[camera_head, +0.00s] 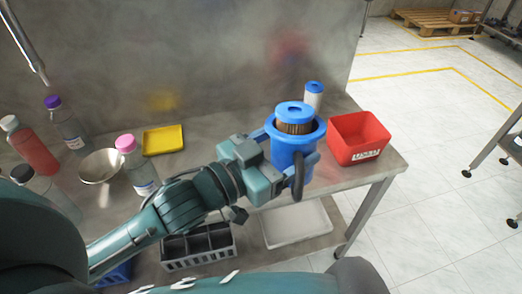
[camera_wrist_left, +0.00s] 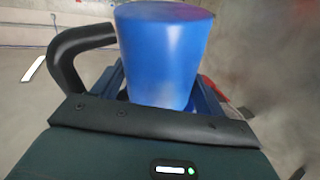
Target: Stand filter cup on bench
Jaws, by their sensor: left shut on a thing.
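The blue filter cup (camera_head: 291,158) is near the front right of the bench (camera_head: 230,177). A filter cartridge (camera_head: 294,127) with a blue cap and brown pleats sticks up out of its rim. My left gripper (camera_head: 292,171) reaches in from the left and is shut on the cup. The cup looks roughly upright in the head view. I cannot tell whether its base touches the bench. My right gripper is out of view.
A red bin (camera_head: 358,139) stands close right of the cup. A white, blue-capped filter (camera_head: 313,97) stands behind it. A yellow tray (camera_head: 163,140), steel bowl (camera_head: 100,167) and several bottles are at left. A grey divided crate (camera_head: 198,246) and white tray (camera_head: 297,224) lie below.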

